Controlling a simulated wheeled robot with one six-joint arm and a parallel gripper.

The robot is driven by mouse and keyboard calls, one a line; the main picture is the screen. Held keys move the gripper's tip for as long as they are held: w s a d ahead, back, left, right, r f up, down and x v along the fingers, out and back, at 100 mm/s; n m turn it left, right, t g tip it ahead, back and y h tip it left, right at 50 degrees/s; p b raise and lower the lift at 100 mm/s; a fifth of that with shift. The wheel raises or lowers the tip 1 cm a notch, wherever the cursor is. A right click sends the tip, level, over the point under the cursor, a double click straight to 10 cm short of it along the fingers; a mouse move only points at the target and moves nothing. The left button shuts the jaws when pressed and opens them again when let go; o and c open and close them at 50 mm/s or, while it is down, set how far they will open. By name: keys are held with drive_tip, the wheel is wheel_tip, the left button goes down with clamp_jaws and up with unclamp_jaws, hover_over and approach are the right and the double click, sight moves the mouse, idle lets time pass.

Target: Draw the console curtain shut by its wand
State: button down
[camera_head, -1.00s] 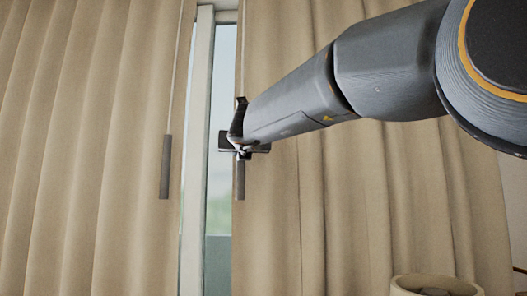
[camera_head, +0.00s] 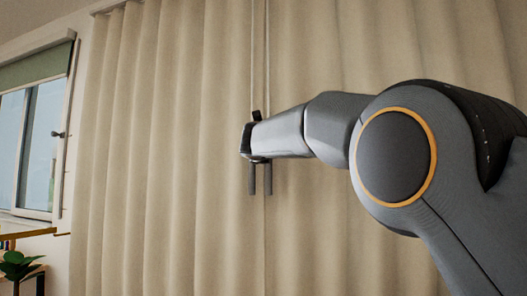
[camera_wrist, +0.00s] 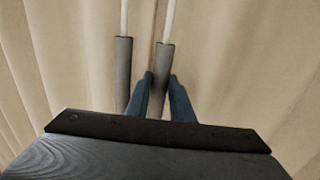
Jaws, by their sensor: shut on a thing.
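Two beige curtain panels, the left one (camera_head: 170,150) and the right one (camera_head: 330,60), hang edge to edge, with no window glass showing between them. Two thin pale rods end in dark grey handles at the meeting line: a left wand (camera_head: 252,180) and a right wand (camera_head: 268,180). My gripper (camera_head: 256,157) is at these wands. In the wrist view, the blue fingers of my gripper (camera_wrist: 160,80) are shut around the grey handle of the right wand (camera_wrist: 161,65). The left wand (camera_wrist: 123,75) hangs just outside the left finger.
A separate window (camera_head: 35,135) with a green blind (camera_head: 38,66) is on the left wall. A plant (camera_head: 18,265) stands at the lower left. My arm covers the lower right of the head view.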

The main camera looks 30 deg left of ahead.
drive_tip(key=shift+s+a, duration=0.1)
drive_tip(key=shift+a, duration=0.05)
drive_tip(key=c, duration=1.6)
unclamp_jaws()
drive_tip(key=shift+a, duration=0.25)
drive_tip(key=shift+o, duration=0.2)
drive_tip(key=shift+d, duration=0.2)
drive_tip(key=b+v, duration=0.3)
drive_tip(key=v, duration=0.4)
drive_tip(key=shift+s, duration=0.35)
drive_tip(key=shift+d, duration=0.1)
